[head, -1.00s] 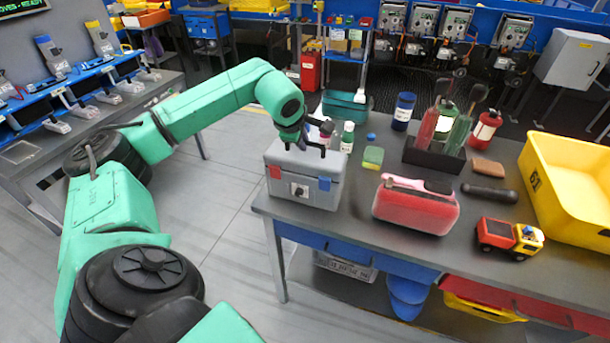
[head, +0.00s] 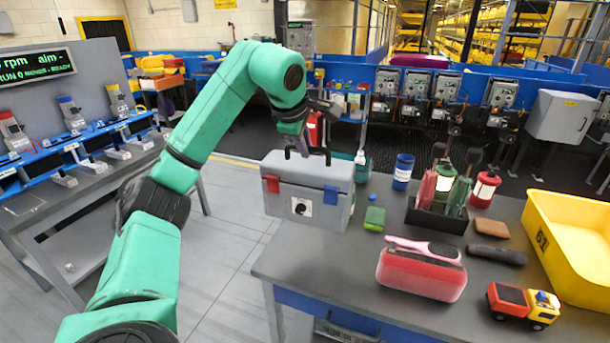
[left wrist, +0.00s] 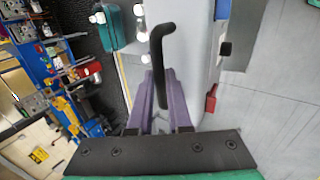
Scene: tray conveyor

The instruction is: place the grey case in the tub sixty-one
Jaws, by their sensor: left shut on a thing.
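The grey case (head: 309,190) has a red latch and a blue latch on its front and a black handle on top. It is tilted slightly and held above the left part of the table. My left gripper (head: 306,150) is shut on its handle; the handle (left wrist: 160,60) also shows between the purple fingers in the left wrist view. The yellow tub (head: 572,262), marked 61, stands at the right end of the table, apart from the case. The tub's inside shows only in part. My right gripper is not in view.
The table's front left is clear.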

